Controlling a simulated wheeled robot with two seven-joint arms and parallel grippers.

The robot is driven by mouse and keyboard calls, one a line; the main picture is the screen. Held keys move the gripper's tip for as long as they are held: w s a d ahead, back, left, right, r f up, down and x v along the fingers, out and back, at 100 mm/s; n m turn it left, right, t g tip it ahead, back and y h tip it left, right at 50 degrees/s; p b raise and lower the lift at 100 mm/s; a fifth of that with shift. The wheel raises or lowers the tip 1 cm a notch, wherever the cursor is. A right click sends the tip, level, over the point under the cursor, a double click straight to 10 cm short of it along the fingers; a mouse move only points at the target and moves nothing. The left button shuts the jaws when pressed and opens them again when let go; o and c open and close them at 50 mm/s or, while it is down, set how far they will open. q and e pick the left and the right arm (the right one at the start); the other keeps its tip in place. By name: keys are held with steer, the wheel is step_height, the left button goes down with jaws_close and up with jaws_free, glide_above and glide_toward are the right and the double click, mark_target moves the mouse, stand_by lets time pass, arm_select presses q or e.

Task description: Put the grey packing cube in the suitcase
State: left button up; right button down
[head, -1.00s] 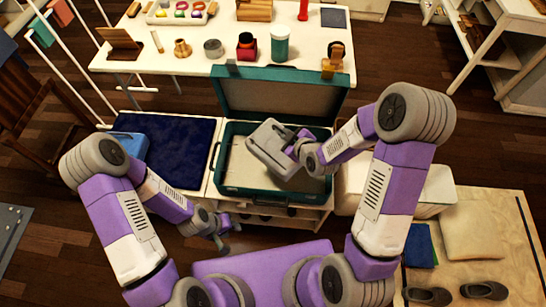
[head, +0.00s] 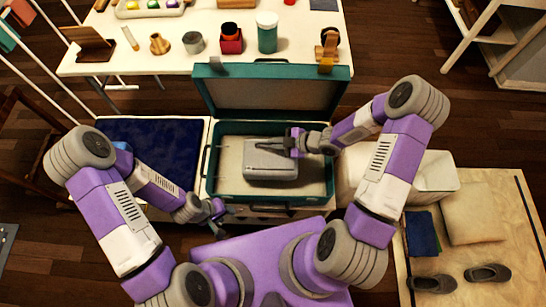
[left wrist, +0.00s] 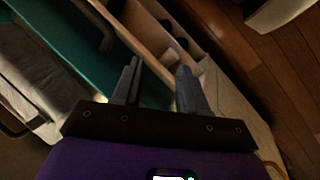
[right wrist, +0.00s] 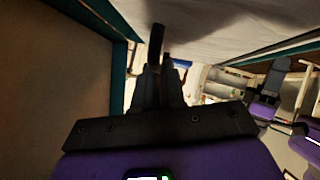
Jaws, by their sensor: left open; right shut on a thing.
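The grey packing cube (head: 271,170) is inside the open teal suitcase (head: 211,180), near the middle of its cream interior. It looks nearly level; I cannot tell if it touches the floor. My right gripper (head: 294,144) is shut on the cube at its upper right edge. In the right wrist view the right fingers (right wrist: 158,68) are close together, and the hold itself is hard to make out. My left gripper (head: 218,211) is open and empty, just outside the suitcase's front left corner. Its spread fingers (left wrist: 160,82) show in the left wrist view.
The suitcase lid (head: 270,95) stands up at the back, before a white table (head: 120,62) with small items. A dark blue mat (head: 160,148) lies left of the suitcase. At right are a white cushion-like block (head: 425,175) and a low wooden platform (head: 480,265) with slippers.

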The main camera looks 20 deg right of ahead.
mark_target(275, 152)
step_height(275, 152, down, 7)
steer(key=shift+r+b, duration=0.1)
steer(key=shift+b, duration=1.1)
steer(key=shift+r, duration=0.1)
steer(key=c, duration=1.2)
jaws_free()
steer(key=p+v, duration=0.4)
steer(key=v, duration=0.8)
